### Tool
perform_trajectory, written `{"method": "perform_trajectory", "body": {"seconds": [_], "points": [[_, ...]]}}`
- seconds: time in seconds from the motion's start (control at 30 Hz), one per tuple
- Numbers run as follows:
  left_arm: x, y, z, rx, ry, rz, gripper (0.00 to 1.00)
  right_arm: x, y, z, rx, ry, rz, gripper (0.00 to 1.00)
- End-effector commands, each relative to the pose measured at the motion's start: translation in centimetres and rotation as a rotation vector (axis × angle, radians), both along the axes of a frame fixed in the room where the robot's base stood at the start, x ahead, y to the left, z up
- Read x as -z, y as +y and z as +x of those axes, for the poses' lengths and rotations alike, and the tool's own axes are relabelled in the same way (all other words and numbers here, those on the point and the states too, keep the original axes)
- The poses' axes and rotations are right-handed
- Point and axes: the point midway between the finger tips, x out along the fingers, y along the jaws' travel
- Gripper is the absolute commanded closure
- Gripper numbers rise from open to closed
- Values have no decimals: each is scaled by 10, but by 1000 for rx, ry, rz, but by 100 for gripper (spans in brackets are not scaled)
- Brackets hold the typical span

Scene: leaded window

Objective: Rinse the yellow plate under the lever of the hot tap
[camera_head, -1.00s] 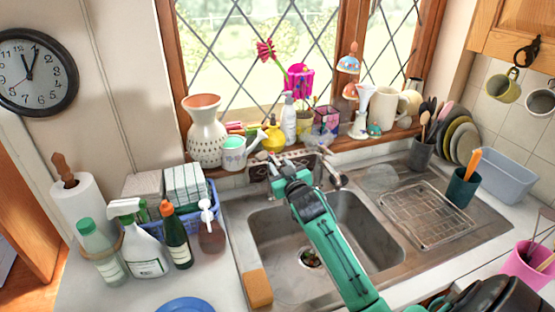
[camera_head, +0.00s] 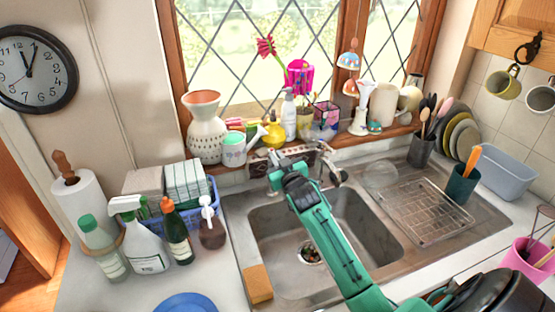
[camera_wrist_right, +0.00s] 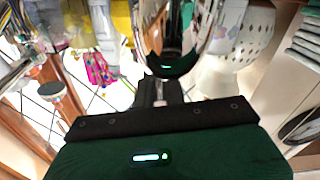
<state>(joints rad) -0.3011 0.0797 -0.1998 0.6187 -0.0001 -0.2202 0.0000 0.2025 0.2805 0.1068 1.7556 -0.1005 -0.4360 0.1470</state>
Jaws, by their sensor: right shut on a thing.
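My right gripper (camera_head: 280,163) reaches over the sink (camera_head: 320,240) to the chrome tap (camera_head: 338,177) at its back edge. It is shut on a part of the tap, apparently the lever on the left; the fingers hide the exact grip. In the right wrist view the rounded chrome tap body (camera_wrist_right: 168,40) stands just beyond the dark fingers (camera_wrist_right: 160,92). Several plates stand on edge at the right; a yellowish one (camera_head: 456,127) is among them, apart from my gripper. No water stream is visible. My left gripper is not in view.
A wire rack (camera_head: 428,212) lies on the drainer. A sponge (camera_head: 257,283) sits at the sink's left front edge, near a blue plate (camera_head: 185,303). Bottles and a blue basket (camera_head: 212,190) crowd the left counter.

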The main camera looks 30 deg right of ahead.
Motion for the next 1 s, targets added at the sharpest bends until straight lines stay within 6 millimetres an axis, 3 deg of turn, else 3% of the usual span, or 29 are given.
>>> {"method": "perform_trajectory", "body": {"seconds": [0.4, 1.0], "points": [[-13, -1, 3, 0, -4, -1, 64, -2, -8, -1, -140, -1, -7, 100], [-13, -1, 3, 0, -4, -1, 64, -1, -16, -1, -279, -1, 1, 100]]}}
